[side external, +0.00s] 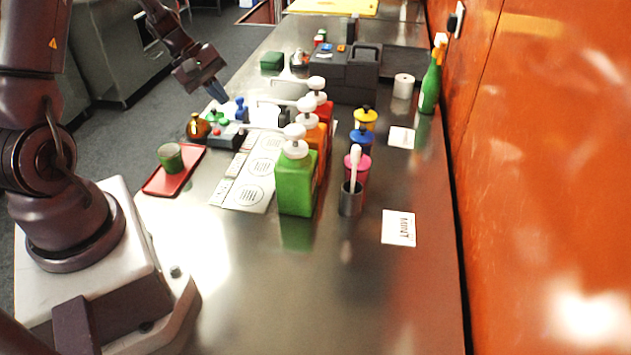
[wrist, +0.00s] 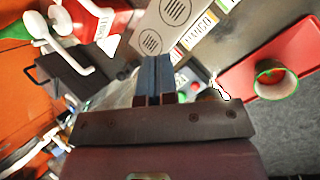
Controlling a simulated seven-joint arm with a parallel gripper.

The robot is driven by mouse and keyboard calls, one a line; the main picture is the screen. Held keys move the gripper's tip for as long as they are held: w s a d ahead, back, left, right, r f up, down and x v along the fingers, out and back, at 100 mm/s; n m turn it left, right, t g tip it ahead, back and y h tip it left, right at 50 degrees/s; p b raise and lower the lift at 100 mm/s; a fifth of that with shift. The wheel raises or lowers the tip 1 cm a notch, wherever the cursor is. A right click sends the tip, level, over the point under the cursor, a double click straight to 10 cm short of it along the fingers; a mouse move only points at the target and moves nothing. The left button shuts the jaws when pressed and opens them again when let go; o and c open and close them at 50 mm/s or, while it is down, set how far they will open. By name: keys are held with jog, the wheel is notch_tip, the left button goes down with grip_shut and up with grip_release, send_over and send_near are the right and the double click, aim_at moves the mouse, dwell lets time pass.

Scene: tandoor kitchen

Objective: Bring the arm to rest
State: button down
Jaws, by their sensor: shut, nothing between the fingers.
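My gripper (side external: 216,92) hangs in the air at the upper left of the side external view, above the left edge of the steel counter (side external: 345,285). In the wrist view its blue fingers (wrist: 154,77) are together, with nothing between them. It is apart from the things on the counter. The small bottles and the dark box near it stand below and in front of it in the side view.
Pump bottles, the nearest green (side external: 295,185), stand mid-counter beside a printed mat (side external: 230,193). A red tray (side external: 160,186) holds a green cup (side external: 170,157). A grey holder (side external: 350,203) and green spray bottle (side external: 430,88) stand right. The front counter is clear.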

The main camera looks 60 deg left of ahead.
jog(key=s+d+r+m+y, duration=0.1)
jog(key=s+d+r+m, duration=0.2)
jog(key=d+r+m, duration=0.3)
jog(key=s+d+r+m+y, duration=0.2)
jog(key=s+d+r+m, duration=0.2)
jog(key=d, duration=0.5)
jog(key=s+d+r+m+t+y, duration=0.1)
jog(key=s+d+r+m, duration=0.2)
jog(key=d+r+m, duration=0.4)
jog(key=shift+s+d+r+m, duration=0.25)
jog(key=shift+d+r+m, duration=0.2)
jog(key=shift+r, duration=0.5)
